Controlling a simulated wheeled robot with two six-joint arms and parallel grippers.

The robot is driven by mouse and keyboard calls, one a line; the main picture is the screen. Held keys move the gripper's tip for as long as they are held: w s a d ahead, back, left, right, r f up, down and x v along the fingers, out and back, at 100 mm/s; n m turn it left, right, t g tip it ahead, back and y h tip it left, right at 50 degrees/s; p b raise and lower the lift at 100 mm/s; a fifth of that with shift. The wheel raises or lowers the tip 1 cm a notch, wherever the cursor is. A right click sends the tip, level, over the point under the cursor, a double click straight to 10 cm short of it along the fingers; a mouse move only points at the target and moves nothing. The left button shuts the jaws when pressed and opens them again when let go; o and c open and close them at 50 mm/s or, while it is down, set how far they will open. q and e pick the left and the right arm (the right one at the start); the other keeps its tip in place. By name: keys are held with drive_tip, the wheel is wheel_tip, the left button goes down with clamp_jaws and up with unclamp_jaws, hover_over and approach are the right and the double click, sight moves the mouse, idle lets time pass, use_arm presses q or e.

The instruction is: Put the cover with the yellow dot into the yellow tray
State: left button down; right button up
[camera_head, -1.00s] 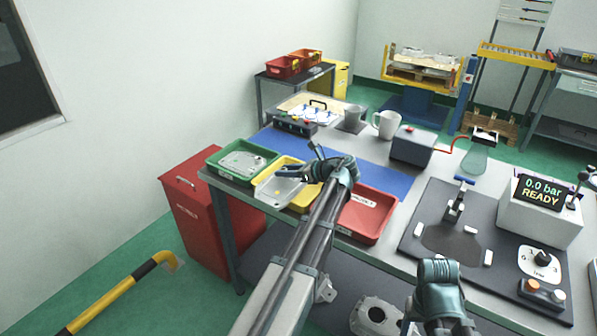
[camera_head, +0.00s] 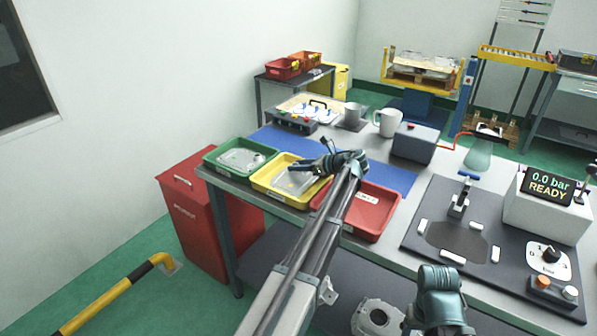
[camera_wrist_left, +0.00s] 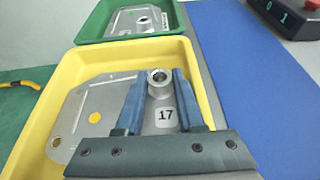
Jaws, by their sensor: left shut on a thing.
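My left gripper (camera_head: 303,166) is over the yellow tray (camera_head: 262,184). It is shut on the round boss of a grey metal cover (camera_head: 291,181). In the left wrist view the cover (camera_wrist_left: 96,98) lies within the walls of the yellow tray (camera_wrist_left: 40,83); I cannot tell if it rests on the tray floor. The cover carries a yellow dot (camera_wrist_left: 95,117) and a label reading 17. The boss (camera_wrist_left: 158,82) is between the two blue fingers. Part of my right arm shows at the bottom of the head view, but its fingers do not.
A green tray (camera_head: 212,163) with another metal cover (camera_head: 241,159) stands left of the yellow tray. A red tray (camera_head: 373,218) stands to its right. A blue mat (camera_head: 392,176) lies behind them. A dark fixture plate (camera_head: 425,215) is further right.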

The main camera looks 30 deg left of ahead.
use_arm(q)
drive_tip(key=shift+r, duration=0.15)
drive_tip(key=c, duration=1)
unclamp_jaws()
drive_tip(key=shift+f, duration=0.2)
drive_tip(key=shift+o, duration=1)
